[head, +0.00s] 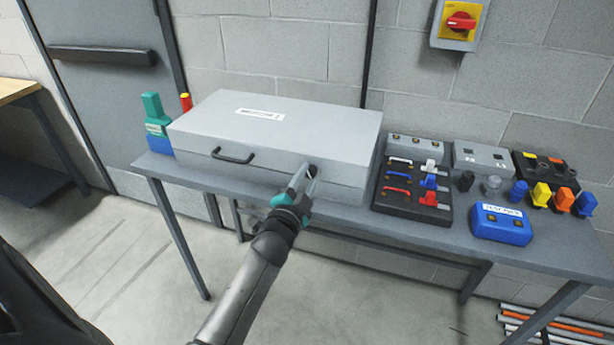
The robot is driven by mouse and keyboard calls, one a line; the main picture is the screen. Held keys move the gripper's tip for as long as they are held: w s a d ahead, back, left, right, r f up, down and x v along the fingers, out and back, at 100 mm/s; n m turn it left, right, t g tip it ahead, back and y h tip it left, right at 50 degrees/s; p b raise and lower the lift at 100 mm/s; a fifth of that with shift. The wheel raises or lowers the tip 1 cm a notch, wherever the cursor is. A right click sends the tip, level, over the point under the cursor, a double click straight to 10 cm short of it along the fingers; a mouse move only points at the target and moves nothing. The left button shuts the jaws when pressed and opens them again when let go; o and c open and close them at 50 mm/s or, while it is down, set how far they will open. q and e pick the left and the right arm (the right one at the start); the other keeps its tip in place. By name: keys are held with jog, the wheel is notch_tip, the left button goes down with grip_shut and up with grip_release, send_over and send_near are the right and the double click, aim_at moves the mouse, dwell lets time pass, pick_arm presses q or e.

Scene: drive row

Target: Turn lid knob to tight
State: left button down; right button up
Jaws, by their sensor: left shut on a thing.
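A large grey case with a closed lid (300,118) stands on the table. A small dark knob (312,169) sits on its front face, right of the black handle (233,156). My left gripper (308,178) reaches up from below and is shut on the knob. The fingers partly hide the knob, and I cannot read its turn position. My right gripper is not in view.
The grey table (455,234) also bears a black tray (404,208) with coloured handles, a blue box (501,224) and several coloured plugs at right. A green and blue item (156,125) stands at left. A red rotary switch (460,22) hangs on the wall.

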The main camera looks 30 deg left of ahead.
pick_arm(q)
jog(key=shift+m, duration=1.7)
jog(key=c, duration=0.5)
grip_release()
jog(key=shift+c, duration=0.2)
jog(key=p+v, duration=0.1)
jog(key=v, duration=1.4)
jog(key=shift+d, duration=0.2)
